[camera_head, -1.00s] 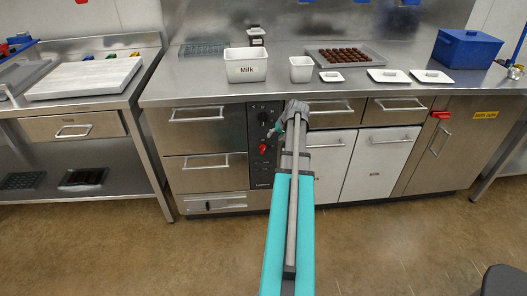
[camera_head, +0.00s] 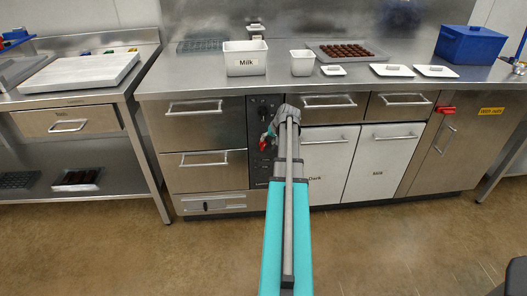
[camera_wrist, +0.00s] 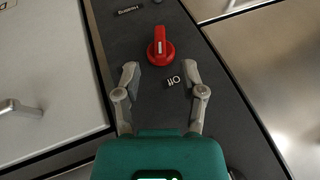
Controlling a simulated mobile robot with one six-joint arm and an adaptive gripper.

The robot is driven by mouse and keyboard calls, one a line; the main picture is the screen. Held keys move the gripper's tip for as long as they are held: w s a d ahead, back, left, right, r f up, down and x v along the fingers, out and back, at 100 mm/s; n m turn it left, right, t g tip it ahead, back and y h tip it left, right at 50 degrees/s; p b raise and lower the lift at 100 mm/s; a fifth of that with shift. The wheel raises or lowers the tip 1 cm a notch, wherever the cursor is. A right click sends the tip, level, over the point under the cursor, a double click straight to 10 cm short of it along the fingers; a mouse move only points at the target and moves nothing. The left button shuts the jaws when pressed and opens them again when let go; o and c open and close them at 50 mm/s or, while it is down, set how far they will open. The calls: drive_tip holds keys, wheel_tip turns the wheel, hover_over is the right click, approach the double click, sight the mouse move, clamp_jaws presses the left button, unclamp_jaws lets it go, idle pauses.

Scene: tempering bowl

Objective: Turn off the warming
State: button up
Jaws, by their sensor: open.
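A red rotary knob (camera_wrist: 160,47) sits on a dark control panel (camera_wrist: 235,110), with its grip pointing up and down in the wrist view. A small I/O label (camera_wrist: 173,80) is beside it. In the head view the red knob (camera_head: 262,145) is on the narrow panel in the counter front, below a black knob (camera_head: 263,113). My gripper (camera_wrist: 160,72) is open and empty. Its two fingertips lie just short of the red knob in the wrist view, one toward each side, and I see no contact. In the head view my gripper (camera_head: 270,132) is at the panel, partly hidden by my arm.
Steel drawers (camera_head: 206,165) flank the panel on the left; white-fronted bins marked Dark (camera_head: 325,165) and Milk (camera_head: 378,160) are to its right. A Milk container (camera_head: 245,68), a small white pot (camera_head: 302,68) and a chocolate tray (camera_head: 318,49) stand on the counter above.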

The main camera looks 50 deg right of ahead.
sight(265, 144)
drive_tip(key=shift+b+x, duration=2.25)
drive_tip(key=shift+x, duration=0.75)
clamp_jaws()
